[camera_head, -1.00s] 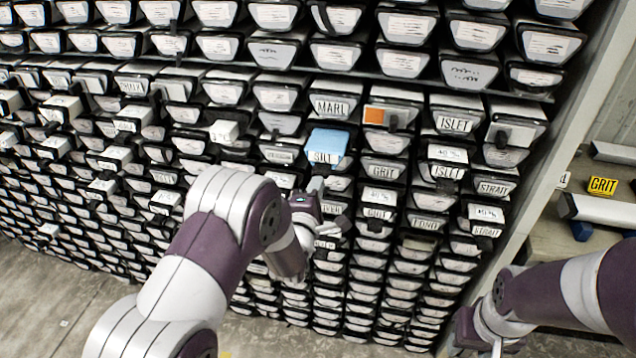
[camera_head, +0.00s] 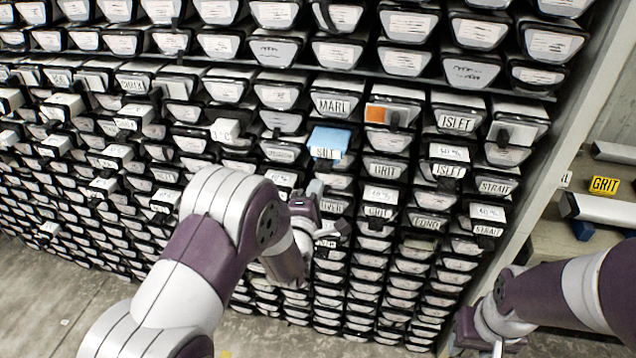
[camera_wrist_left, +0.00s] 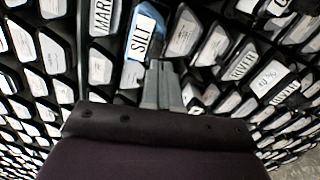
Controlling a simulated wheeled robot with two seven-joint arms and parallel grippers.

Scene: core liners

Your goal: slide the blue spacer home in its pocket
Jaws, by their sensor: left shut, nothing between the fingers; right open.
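The blue spacer (camera_head: 328,141) is a light blue block with a white SILT label, sticking out of the rack front below the MARL liner. My left gripper (camera_head: 315,187) is shut and empty, just below the spacer in the head view. In the left wrist view its closed grey fingertips (camera_wrist_left: 160,70) point at the lower part of the blue spacer (camera_wrist_left: 133,72); whether they touch it I cannot tell. The inside of its pocket is hidden. My right gripper (camera_head: 495,347) is only partly in view at the bottom edge, away from the rack.
The rack is filled with close rows of black-framed liners with white labels. Several blocks stick out, including an orange-marked one (camera_head: 375,115) and the ISLET one (camera_head: 448,152). A shelf with a yellow GRIT block (camera_head: 604,185) stands at right. Grey floor shows at lower left.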

